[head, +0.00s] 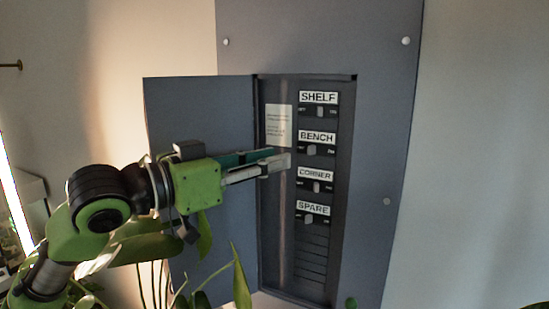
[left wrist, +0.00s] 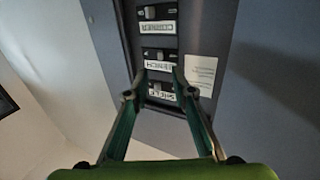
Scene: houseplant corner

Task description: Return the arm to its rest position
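My left gripper (head: 280,160) reaches in from the left in the head view, its fingertips in front of the open panel box beside the BENCH (head: 317,136) and CORNER (head: 315,174) rows. In the left wrist view the left gripper (left wrist: 160,74) has its two fingers apart with nothing between them. The labelled switches appear upside down there, and the fingertips overlap the BENCH label (left wrist: 160,66) and flank the SHELF row (left wrist: 161,92). I cannot tell whether the fingers touch the panel. My right gripper is in neither view.
The grey panel door (head: 200,110) stands open to the left, behind my left arm. SHELF (head: 319,97) and SPARE (head: 313,209) switches sit above and below. Plant leaves (head: 240,280) rise below the arm. The wall (head: 475,150) on the right is bare.

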